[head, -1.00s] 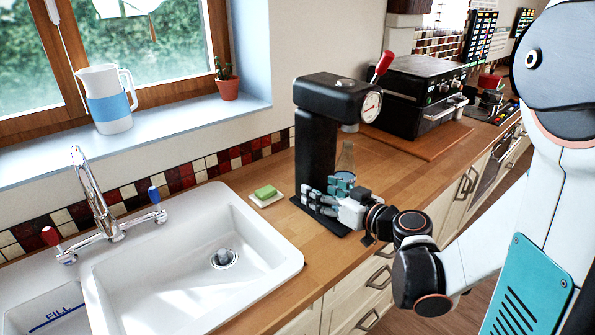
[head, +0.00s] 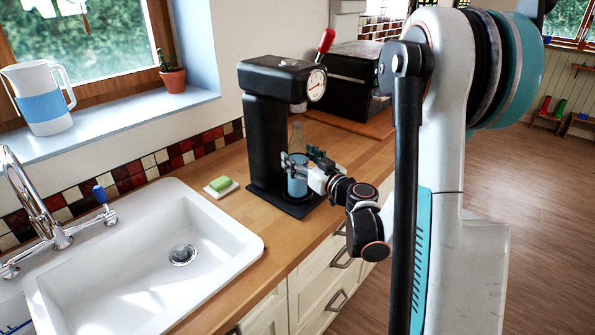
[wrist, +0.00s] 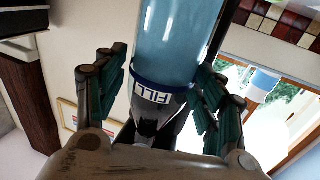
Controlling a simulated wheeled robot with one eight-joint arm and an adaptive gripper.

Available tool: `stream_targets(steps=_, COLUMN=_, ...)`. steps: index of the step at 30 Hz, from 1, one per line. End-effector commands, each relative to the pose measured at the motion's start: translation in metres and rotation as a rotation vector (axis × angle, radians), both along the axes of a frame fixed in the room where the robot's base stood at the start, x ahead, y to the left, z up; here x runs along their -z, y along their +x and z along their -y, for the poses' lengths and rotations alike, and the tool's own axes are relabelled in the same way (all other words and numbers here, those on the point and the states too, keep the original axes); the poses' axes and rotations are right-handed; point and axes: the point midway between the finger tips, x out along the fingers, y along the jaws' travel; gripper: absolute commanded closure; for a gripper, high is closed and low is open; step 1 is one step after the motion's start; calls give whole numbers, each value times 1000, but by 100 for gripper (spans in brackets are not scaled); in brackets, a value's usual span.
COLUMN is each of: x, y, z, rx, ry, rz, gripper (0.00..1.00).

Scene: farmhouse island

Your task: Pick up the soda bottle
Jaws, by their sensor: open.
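The soda bottle (head: 298,186) holds blue liquid and has a clear, narrow neck. It stands upright on the base plate of the black soda machine (head: 265,150), under its head. My gripper (head: 301,165) is at the bottle from the right, with its fingers open on either side of it. In the wrist view the bottle (wrist: 178,45) shows large, with a dark band and a "FILL" mark, between the spread teal fingers of my gripper (wrist: 160,78). The left finger is clearly apart from it; whether the right finger touches it I cannot tell.
The machine has a gauge and red lever (head: 325,41) at its top. A white sink (head: 130,270) and green soap (head: 220,184) on a dish lie to the left. A black appliance (head: 345,80) stands behind on a wooden board. The countertop's front edge is close.

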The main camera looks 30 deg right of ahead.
Motion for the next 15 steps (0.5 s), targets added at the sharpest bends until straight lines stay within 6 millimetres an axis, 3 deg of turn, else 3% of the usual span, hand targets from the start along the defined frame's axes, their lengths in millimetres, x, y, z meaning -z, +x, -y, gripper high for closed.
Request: stream_targets(steps=15, x=2, y=53, z=-6, rx=-1, ry=0, rz=0, gripper=36)
